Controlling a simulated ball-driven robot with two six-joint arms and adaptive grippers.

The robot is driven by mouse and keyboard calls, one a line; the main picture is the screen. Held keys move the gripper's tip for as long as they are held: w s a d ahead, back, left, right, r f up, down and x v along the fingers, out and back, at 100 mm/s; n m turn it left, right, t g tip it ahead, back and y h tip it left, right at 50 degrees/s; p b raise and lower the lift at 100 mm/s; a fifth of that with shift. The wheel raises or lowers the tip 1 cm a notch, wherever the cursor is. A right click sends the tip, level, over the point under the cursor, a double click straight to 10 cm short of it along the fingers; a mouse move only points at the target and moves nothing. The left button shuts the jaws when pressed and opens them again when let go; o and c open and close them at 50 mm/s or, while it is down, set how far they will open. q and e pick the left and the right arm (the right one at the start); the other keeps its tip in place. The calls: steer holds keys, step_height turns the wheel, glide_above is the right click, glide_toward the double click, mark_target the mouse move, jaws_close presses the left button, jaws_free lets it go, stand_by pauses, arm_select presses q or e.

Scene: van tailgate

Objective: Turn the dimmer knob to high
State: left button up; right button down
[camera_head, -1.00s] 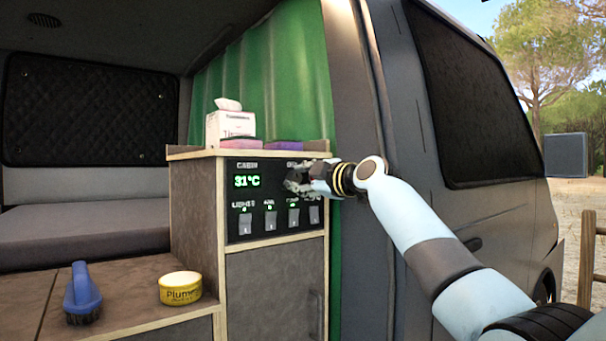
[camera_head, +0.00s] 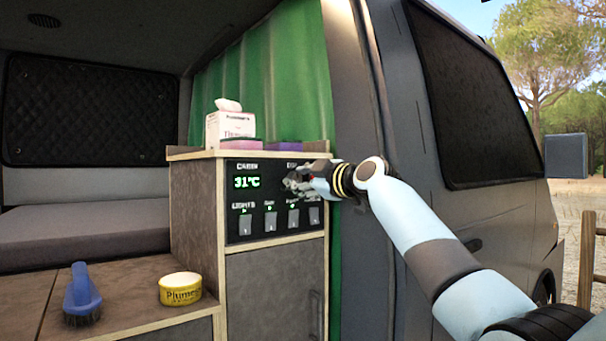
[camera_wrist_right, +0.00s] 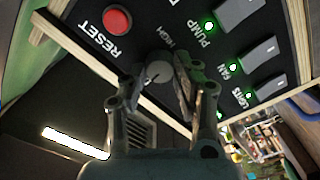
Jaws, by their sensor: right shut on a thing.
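The dimmer knob (camera_wrist_right: 158,73) is a round grey knob on the black control panel (camera_head: 262,222). In the right wrist view it sits between the fingers of my right gripper (camera_wrist_right: 158,90), which is shut on it. The word HIGH is printed on the panel just beyond the knob. In the head view my right gripper (camera_head: 297,182) reaches the panel's upper right from the right and hides the knob. The knob's pointer mark is not clear. My left gripper is not in view.
The panel has a 31°C display (camera_head: 246,182), several switches (camera_head: 269,222) with green lights and a red RESET button (camera_wrist_right: 117,20). A tissue box (camera_head: 230,128) stands on the cabinet top.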

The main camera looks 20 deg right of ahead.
steer(key=m+p, duration=0.1)
steer(key=m, duration=0.4)
steer(key=shift+r, duration=0.15)
steer(key=m+p, duration=0.2)
steer(key=m, duration=0.4)
steer(key=shift+m+p, duration=0.3)
steer(key=shift+m, duration=0.1)
steer(key=m+p, duration=0.3)
steer(key=m, duration=0.3)
steer(key=m+p, duration=0.3)
steer(key=m, duration=0.3)
steer(key=shift+m, duration=0.4)
